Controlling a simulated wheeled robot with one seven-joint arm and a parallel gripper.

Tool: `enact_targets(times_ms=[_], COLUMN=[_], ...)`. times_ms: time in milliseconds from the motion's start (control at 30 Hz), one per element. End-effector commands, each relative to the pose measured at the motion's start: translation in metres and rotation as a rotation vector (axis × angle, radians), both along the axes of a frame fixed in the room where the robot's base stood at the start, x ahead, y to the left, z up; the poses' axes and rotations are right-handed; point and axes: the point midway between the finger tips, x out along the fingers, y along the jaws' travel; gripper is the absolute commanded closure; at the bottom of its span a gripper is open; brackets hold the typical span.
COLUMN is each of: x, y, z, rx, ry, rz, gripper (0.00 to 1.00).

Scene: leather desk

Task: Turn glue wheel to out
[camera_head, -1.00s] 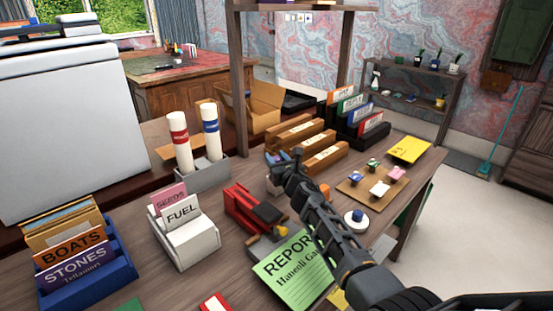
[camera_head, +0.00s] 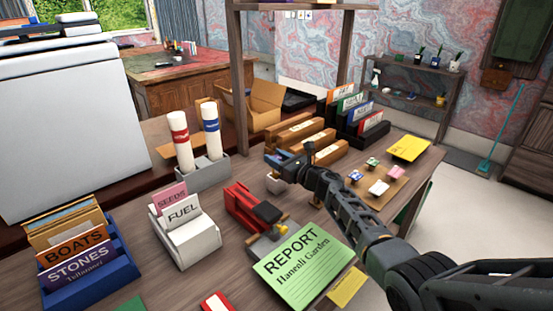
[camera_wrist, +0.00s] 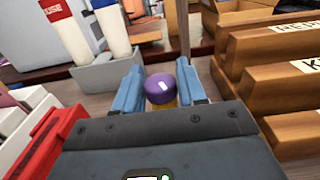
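A purple round cap (camera_wrist: 161,88) with a white mark on top sits on a yellow body (camera_wrist: 163,104) in the wrist view; I take this to be the glue wheel. My gripper (camera_wrist: 162,80) is open, with one blue-grey finger on each side of the cap. I cannot tell whether the fingers touch it. In the head view my gripper (camera_head: 280,160) is over the middle of the desk, between the grey holder and the brown boxes. The glue wheel cannot be made out in the head view.
A grey holder (camera_head: 204,177) with two white tubes stands left of my gripper. Brown wooden boxes (camera_head: 305,133) are close on the right. A red stapler-like thing (camera_head: 243,207) and a green report (camera_head: 305,265) lie nearer. A small white cup (camera_head: 276,184) is just below my gripper.

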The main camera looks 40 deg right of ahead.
Motion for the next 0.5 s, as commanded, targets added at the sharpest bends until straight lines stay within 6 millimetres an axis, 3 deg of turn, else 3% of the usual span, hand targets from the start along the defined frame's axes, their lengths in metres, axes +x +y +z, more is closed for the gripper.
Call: enact_targets(times_ms=[200,500], x=[-0.0001,-0.0051], y=[0.0000,-0.0006], z=[-0.0002,0.0000], rx=[0.000,0.000], ry=[0.000,0.000], rz=[-0.001,-0.002], gripper=[0.41,0.41])
